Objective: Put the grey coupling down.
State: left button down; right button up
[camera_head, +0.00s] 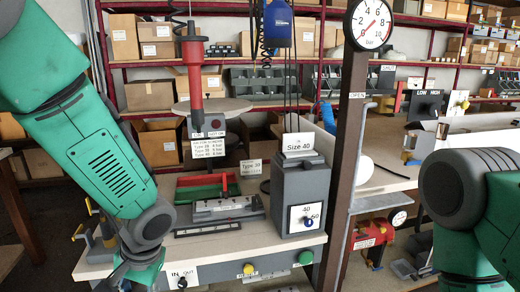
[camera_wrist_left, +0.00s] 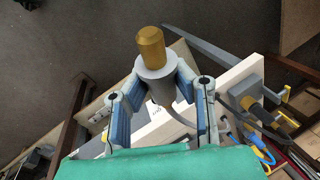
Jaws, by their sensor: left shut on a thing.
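The grey coupling (camera_wrist_left: 168,88) shows in the left wrist view as a grey cylinder with a wide collar and a brass-coloured end piece (camera_wrist_left: 151,47). My left gripper (camera_wrist_left: 160,74) is shut on it, with blue-grey fingers on both sides. In the head view my left gripper (camera_head: 130,278) is at the bottom left, by the front left corner of the workbench (camera_head: 258,240). The coupling cannot be made out there. My right arm enters at the right of the head view, but its gripper is outside the picture.
On the bench stand a red and green fixture (camera_head: 207,188), a grey clamp block (camera_head: 225,209) and a grey "Size 40" box (camera_head: 300,195). A red tool (camera_head: 193,75) hangs above. A dark post with a gauge (camera_head: 371,24) stands right of the box. The bench's front strip is clear.

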pick_arm(q)
jog(key=shift+s+d+r, duration=0.25)
jog(key=shift+s+r, duration=0.15)
jog(key=shift+s, duration=0.1)
jog(key=shift+s+d+f+n, duration=0.1)
jog(key=shift+s+n, duration=0.2)
jog(key=shift+s, duration=0.1)
jog(key=s+f, duration=0.4)
jog(key=f, duration=0.1)
jog(key=shift+s, duration=0.1)
jog(key=shift+r, duration=0.1)
